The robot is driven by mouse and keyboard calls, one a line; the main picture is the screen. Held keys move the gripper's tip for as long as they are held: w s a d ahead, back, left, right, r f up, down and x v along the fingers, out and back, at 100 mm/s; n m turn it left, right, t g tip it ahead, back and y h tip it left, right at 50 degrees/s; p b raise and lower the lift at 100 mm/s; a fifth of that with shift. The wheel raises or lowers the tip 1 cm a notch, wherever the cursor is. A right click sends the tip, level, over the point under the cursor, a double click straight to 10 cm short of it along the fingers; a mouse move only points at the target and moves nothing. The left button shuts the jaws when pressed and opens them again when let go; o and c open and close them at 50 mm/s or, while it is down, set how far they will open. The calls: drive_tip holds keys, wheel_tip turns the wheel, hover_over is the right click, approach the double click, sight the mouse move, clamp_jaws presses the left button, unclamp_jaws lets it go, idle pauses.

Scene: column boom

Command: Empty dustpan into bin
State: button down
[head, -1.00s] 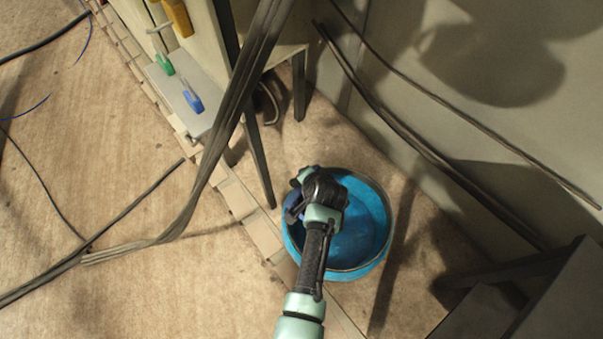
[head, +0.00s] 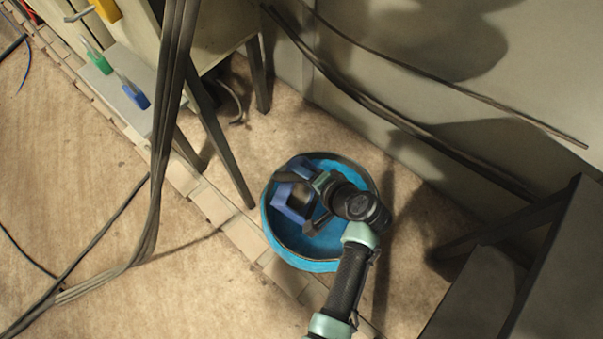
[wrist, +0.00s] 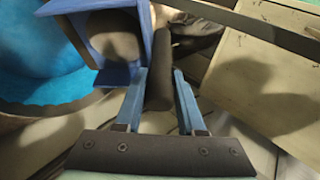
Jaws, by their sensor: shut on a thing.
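The bin (head: 318,265) is a round, open blue tub on the floor in the head view. Its blue inner wall shows at the left of the wrist view (wrist: 40,78). The blue dustpan (head: 288,204) is over the bin's opening in the head view. In the wrist view the dustpan (wrist: 80,7) is at the upper left, tilted, with its hollow showing. My gripper (wrist: 160,88) is shut on the dustpan's dark round handle (wrist: 158,65), which lies between the two blue fingers. I cannot tell whether any debris is in the dustpan or in the bin.
Dark cables (head: 165,140) hang and run across the floor at the left. A dark angular stand (head: 530,260) is at the right. A wall with pipes (head: 400,118) closes the back.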

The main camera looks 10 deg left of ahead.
drive_tip(key=shift+s+d+m+t+y+b, duration=0.2)
drive_tip(key=shift+d+y+b, duration=0.3)
drive_tip(key=shift+d, duration=0.2)
drive_tip(key=shift+s+d+m+t+y+b, duration=0.15)
drive_tip(key=shift+d+y+b, duration=0.2)
drive_tip(key=shift+d+b, duration=0.35)
drive_tip(key=shift+s+d+m+t+y+b, duration=0.1)
drive_tip(key=shift+s+d+t+y+b, duration=0.1)
drive_tip(key=shift+d+y+b, duration=0.4)
drive_tip(key=shift+d+r, duration=0.1)
drive_tip(key=shift+d, duration=0.05)
idle(0.7)
